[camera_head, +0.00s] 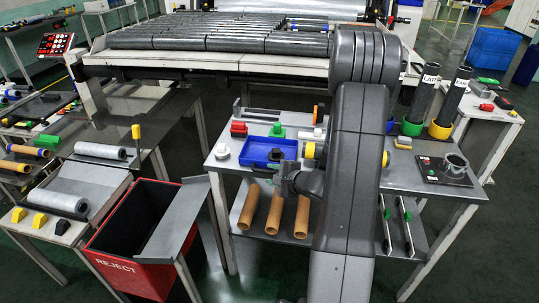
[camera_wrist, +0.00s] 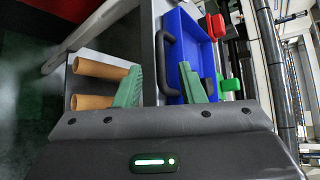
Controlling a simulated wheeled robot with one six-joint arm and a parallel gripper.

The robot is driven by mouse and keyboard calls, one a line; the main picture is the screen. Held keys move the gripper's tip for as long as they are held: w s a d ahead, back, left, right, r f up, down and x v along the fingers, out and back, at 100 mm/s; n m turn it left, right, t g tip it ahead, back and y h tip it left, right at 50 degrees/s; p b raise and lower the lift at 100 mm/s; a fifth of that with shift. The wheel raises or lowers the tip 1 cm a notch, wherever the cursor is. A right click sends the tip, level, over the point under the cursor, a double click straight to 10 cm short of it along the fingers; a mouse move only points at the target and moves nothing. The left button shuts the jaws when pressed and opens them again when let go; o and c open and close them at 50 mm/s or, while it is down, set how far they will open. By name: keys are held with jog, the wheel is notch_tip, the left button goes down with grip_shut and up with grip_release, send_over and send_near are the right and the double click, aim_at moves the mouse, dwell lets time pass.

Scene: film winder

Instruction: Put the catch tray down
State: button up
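The blue catch tray (camera_head: 259,149) sits at the front left of the grey worktable and looks flat on its top. In the wrist view, the tray (camera_wrist: 188,42) is seen from above, with its dark handle (camera_wrist: 166,55) on the side facing the table's front edge. My gripper (camera_head: 284,181) is at the table's front edge by the handle side. In the wrist view, the green fingers of my gripper (camera_wrist: 162,88) are spread apart. The handle's near end lies between them in the picture. I see no finger closed on it.
Behind the tray are a red block (camera_head: 239,128) and a green block (camera_head: 277,130). A white knob (camera_head: 222,151) is left of it. Cardboard tubes (camera_head: 274,212) lie on the shelf below. A red reject bin (camera_head: 134,222) stands at the left. My arm hides the table's middle.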

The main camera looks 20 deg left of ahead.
aim_at(265, 172)
jog(key=shift+p+x, duration=0.5)
jog(key=shift+x, duration=1.4)
grip_shut()
